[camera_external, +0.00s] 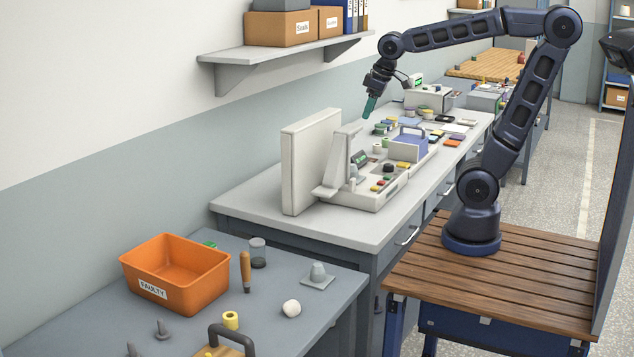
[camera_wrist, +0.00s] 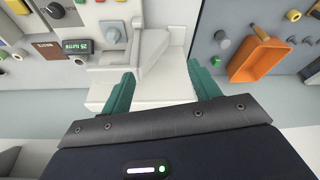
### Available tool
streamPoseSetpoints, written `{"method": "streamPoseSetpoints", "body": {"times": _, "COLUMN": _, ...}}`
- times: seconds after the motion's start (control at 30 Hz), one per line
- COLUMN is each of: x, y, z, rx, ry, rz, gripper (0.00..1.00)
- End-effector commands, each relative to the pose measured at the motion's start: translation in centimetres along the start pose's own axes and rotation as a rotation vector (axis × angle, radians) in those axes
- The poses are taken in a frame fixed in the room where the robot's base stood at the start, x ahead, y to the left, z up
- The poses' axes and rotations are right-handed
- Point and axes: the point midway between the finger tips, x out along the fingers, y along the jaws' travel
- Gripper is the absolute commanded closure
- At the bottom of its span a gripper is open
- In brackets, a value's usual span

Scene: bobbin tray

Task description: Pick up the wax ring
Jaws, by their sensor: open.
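I cannot tell for certain which thing is the wax ring. My gripper (camera_external: 369,108) is high over the far bench, well away from both pieces. In the wrist view its two teal fingers (camera_wrist: 162,73) are apart with nothing between them. Below them is the pale machine (camera_wrist: 152,92), which also stands on the far bench in the external view (camera_external: 312,165).
An orange bin labelled FAULTY (camera_external: 174,272) stands on the near bench. The far bench is crowded; a wall shelf (camera_external: 290,48) hangs behind.

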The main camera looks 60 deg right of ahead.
Motion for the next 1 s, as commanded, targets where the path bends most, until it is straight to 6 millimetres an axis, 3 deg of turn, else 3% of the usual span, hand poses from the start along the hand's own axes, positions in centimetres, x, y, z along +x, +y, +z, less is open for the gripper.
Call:
{"method": "streamPoseSetpoints", "body": {"times": 0.2, "x": 2.0, "y": -4.0, "z": -6.1, "rx": -0.118, "ry": -0.039, "rz": -0.029, "gripper": 0.39}}
{"method": "streamPoseSetpoints", "body": {"times": 0.5, "x": 5.9, "y": -11.1, "z": -13.1, "rx": -0.277, "ry": -0.087, "rz": -0.063, "gripper": 0.39}}
{"method": "streamPoseSetpoints", "body": {"times": 0.8, "x": 11.2, "y": -20.2, "z": -18.3, "rx": -0.437, "ry": -0.133, "rz": -0.095, "gripper": 0.39}}
{"method": "streamPoseSetpoints", "body": {"times": 1.0, "x": 15.3, "y": -27.2, "z": -20.3, "rx": -0.542, "ry": -0.163, "rz": -0.116, "gripper": 0.39}}
